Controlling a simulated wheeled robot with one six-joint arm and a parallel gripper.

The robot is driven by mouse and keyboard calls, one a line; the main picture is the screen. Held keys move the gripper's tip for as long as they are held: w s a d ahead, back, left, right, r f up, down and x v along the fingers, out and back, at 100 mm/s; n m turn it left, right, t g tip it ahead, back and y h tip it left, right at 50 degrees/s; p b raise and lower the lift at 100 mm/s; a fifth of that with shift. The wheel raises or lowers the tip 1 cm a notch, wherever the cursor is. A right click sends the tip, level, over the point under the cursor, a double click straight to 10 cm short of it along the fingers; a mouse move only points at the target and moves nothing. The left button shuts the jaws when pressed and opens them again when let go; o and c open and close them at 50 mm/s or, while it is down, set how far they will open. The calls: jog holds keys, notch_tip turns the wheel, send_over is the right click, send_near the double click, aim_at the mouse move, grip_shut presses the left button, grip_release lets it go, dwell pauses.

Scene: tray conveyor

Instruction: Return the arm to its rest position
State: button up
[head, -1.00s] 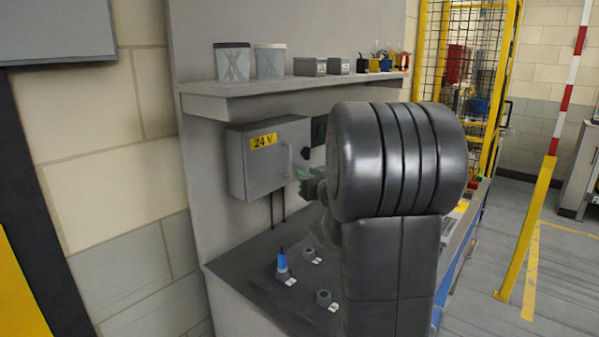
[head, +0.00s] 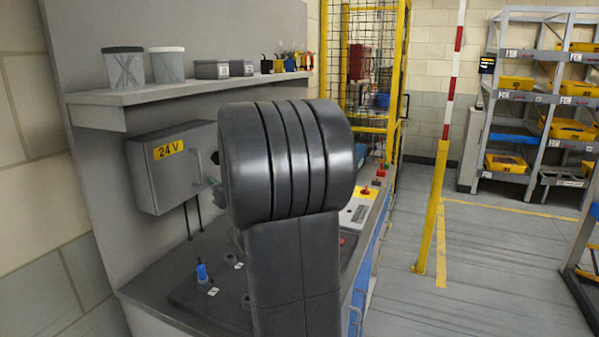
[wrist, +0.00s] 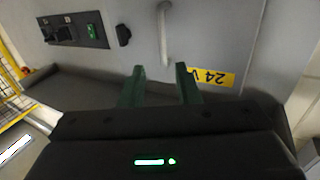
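My gripper (wrist: 160,72) shows in the wrist view with its two dark green fingers apart and nothing between them. Beyond the tips is the grey 24 V cabinet (wrist: 215,45) with its door handle (wrist: 164,35), which lines up with the gap between the fingers. The cabinet looks closed. In the head view my arm's dark links fill the middle and hide most of the gripper. The cabinet (head: 150,185) shows there to the left of the arm, on the panel under the shelf.
A shelf (head: 150,97) with tubs and small boxes runs above the cabinet. The worktop (head: 150,285) below bears a blue-topped part (head: 202,273). A yellow post (head: 432,205) and a storage rack (head: 540,100) stand to the right, with open floor between them.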

jog(key=p+x, duration=0.2)
jog(key=x, duration=0.8)
jog(key=shift+f, duration=0.1)
